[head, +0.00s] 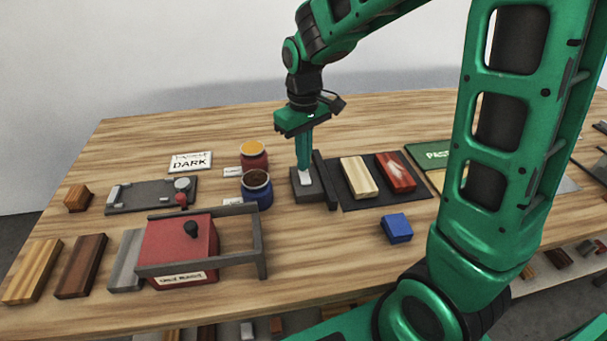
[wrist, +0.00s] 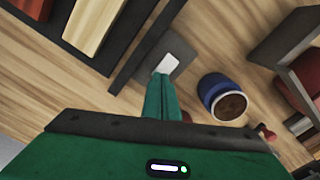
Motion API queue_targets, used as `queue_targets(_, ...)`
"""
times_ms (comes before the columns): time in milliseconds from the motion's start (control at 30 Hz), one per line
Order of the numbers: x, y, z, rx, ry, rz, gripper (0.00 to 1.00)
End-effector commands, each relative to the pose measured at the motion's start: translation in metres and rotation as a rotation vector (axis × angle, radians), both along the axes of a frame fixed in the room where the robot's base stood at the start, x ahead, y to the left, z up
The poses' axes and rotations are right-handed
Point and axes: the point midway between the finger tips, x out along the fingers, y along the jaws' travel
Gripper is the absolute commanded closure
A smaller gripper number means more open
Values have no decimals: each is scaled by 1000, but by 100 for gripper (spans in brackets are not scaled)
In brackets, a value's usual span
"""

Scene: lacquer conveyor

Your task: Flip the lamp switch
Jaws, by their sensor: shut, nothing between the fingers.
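The lamp switch is a white rocker (head: 305,178) on a dark grey base (head: 308,192) in the middle of the table. In the wrist view the white rocker (wrist: 170,64) shows just beyond my fingertips. My gripper (head: 304,166) is shut with nothing between its green fingers and points down at the rocker. In the wrist view the fingertips (wrist: 161,76) overlap the rocker's near edge. I cannot tell whether they touch it. Part of the base is hidden behind the fingers.
A dark upright bar (head: 325,180) stands right beside the switch base. A blue jar (head: 257,190) and a red jar (head: 254,157) stand to the left. A dark mat (head: 350,203) with two wood blocks lies to the right. A blue block (head: 397,228) and a red box (head: 180,245) are nearer.

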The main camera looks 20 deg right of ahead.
Motion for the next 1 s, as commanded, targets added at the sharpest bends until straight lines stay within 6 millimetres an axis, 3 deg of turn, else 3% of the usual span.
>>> queue_targets(1000, 0, 0, -7, 0, 1, 1, 100)
